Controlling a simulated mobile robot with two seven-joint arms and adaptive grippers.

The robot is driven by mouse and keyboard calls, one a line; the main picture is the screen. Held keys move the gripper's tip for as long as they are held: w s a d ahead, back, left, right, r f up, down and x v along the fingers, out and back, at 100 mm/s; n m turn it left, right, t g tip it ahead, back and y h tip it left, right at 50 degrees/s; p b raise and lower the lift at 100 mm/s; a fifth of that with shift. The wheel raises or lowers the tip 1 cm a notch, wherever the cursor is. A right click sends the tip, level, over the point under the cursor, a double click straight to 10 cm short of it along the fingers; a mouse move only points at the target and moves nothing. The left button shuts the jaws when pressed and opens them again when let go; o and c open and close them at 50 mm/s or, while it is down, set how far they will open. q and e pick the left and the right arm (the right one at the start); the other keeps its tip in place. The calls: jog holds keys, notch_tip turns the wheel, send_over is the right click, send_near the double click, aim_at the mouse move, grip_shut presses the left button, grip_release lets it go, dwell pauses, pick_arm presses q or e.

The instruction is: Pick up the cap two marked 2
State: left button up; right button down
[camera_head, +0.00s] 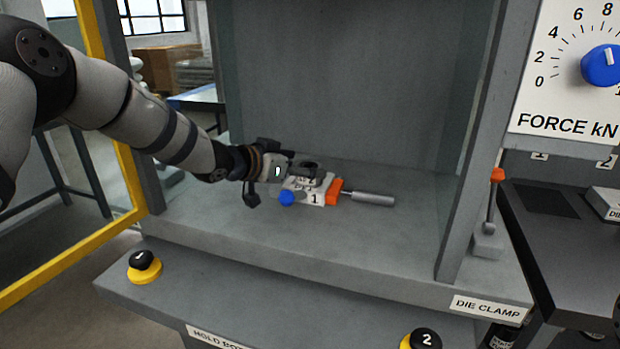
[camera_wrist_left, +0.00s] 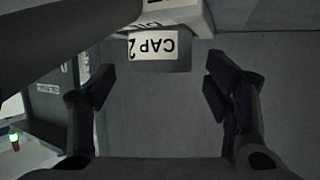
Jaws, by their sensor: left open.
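The cap two, a grey block with a white label reading "CAP 2" upside down, shows at the top middle of the left wrist view (camera_wrist_left: 160,66). It sits against a pale block with a partly cut-off label. My left gripper (camera_wrist_left: 160,92) is open, with one finger to each side and the cap ahead of the gap, not between the fingertips. In the head view my left gripper (camera_head: 312,173) is inside the press bay, just above and behind a white die block marked 1 (camera_head: 314,199). I cannot make out the cap there. My right gripper is not in view.
The die block has a blue knob (camera_head: 286,198), an orange part (camera_head: 334,191) and a grey rod (camera_head: 373,198). The bay floor (camera_head: 400,240) is clear in front. A grey post (camera_head: 472,150) bounds the bay on the right. Yellow-based buttons (camera_head: 145,268) line the front ledge.

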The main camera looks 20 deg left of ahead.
pick_arm(q)
jog(key=shift+w+d+f, duration=0.4)
jog(key=shift+w+f, duration=0.35)
jog(key=shift+f, duration=0.05)
jog(key=shift+w+d, duration=0.15)
jog(key=shift+w, duration=0.2)
jog(key=shift+r, duration=0.2)
jog(key=shift+c, duration=1.1)
jog(key=c, duration=1.3)
jog(key=shift+w+r, duration=0.1)
jog(key=shift+r, duration=0.05)
jog(key=shift+c, duration=0.7)
